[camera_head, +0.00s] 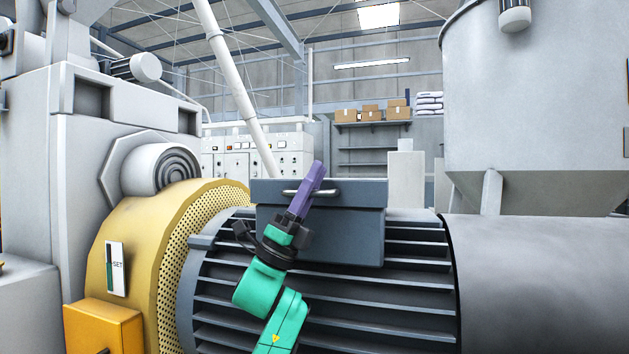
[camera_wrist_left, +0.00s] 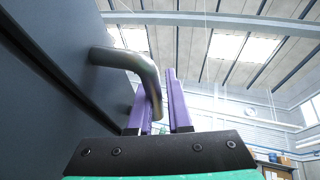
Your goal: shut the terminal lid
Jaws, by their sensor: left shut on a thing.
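The terminal box (camera_head: 345,240) is a dark grey box on top of the ribbed motor. Its terminal lid (camera_head: 355,192) is a wider dark slab along the top of the box; I cannot tell whether a gap is left under it. A metal bar handle (camera_head: 290,191) sits on the lid's front face, toward its left.
The finned motor (camera_head: 400,290) fills the space below the box. A yellow perforated guard (camera_head: 140,240) stands at its left, and a large grey hopper (camera_head: 540,100) rises at the right. Control cabinets (camera_head: 285,145) and a shelf with cartons (camera_head: 372,112) are far behind.

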